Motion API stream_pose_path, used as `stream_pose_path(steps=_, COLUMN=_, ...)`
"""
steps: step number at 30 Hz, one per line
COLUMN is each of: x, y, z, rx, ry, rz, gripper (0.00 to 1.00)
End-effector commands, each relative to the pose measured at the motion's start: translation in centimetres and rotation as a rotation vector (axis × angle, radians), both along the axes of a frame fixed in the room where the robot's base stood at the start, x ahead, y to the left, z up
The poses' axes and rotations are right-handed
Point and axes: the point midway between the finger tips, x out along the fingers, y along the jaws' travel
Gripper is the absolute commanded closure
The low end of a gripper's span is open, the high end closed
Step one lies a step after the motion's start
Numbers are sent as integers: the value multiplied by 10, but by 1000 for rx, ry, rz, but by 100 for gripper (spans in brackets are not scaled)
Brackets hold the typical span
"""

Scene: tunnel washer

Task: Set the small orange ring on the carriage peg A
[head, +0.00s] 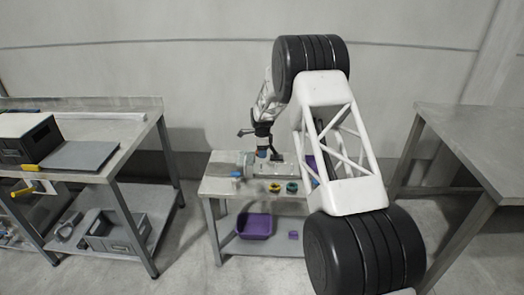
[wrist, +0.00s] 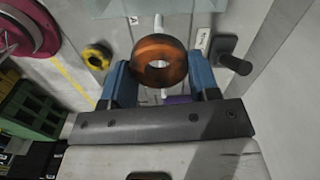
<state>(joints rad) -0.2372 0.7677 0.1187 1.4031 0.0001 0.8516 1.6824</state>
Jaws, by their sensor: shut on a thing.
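The small orange ring (wrist: 176,70) is held between the two blue fingertips of my gripper (wrist: 160,82) in the wrist view. A pale, slim peg (wrist: 158,22) shows above the ring, in line with its hole, and a pale piece also shows below the hole. I cannot tell whether the peg passes through the ring or stands behind it. In the head view my gripper (head: 262,154) is low over the small grey table (head: 222,187), and the ring cannot be made out there.
A yellow ring (wrist: 97,56) lies left of my gripper, and a large magenta disc (wrist: 35,25) is farther left. A black knob (wrist: 235,62) stands close on the right. Green crates (wrist: 30,115) show lower left. A purple bin (head: 254,227) sits on the lower shelf.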

Motion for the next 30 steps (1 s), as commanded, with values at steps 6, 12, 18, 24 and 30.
stream_pose_path(steps=6, x=0, y=0, z=-13, rx=0, ry=1, rz=0, gripper=67)
stream_pose_path(steps=12, x=0, y=0, z=-25, rx=0, ry=1, rz=0, gripper=67)
stream_pose_path(steps=18, x=0, y=0, z=-38, rx=0, ry=1, rz=0, gripper=67)
stream_pose_path(steps=24, x=0, y=0, z=-46, rx=0, ry=1, rz=0, gripper=67)
stream_pose_path(steps=30, x=0, y=0, z=-48, rx=0, ry=1, rz=0, gripper=67)
